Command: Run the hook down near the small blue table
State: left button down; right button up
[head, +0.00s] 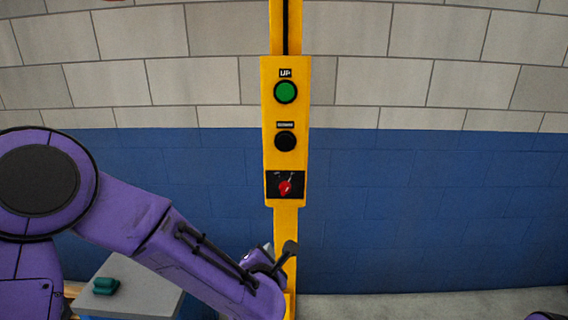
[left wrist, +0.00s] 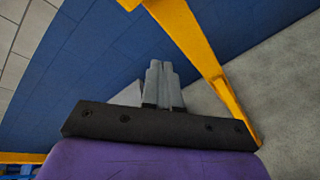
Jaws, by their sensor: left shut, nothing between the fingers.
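A yellow control box (head: 285,130) on a yellow post stands in front of the wall. It has a green UP button (head: 285,92), a black button (head: 285,141) with a small label above it, and a red switch (head: 285,188) at the bottom. My left gripper (left wrist: 162,82) is shut and empty, its grey fingers together. In the head view it is mostly hidden at the end of my purple arm, low in front of the post and below the box. The small table (head: 150,285), grey-topped with blue below, is at lower left, partly behind my arm. No hook can be made out.
A small green object (head: 105,286) lies on the table's top. The wall is blue below and grey block above. Grey floor (head: 400,304) shows clear right of the post. The yellow post (left wrist: 195,45) crosses the left wrist view.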

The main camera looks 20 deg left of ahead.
pick_arm(q)
jog(key=d+r+n+t, duration=0.1)
jog(key=r+n, duration=0.4)
jog(key=r, duration=0.5)
jog(key=d+r+n+t, duration=0.2)
jog(key=r+n, duration=0.2)
jog(key=r, duration=0.7)
jog(key=shift+d+r+n+t+y, duration=0.2)
jog(key=shift+n+t+y, duration=0.1)
jog(key=shift+n+t, duration=0.1)
jog(key=p, duration=0.6)
send_near(284, 143)
jog(key=x, duration=0.6)
jog(key=shift+r, duration=0.15)
jog(key=shift+w+a+p, duration=0.1)
jog(key=shift+w+p, duration=0.2)
jog(key=shift+w, duration=0.15)
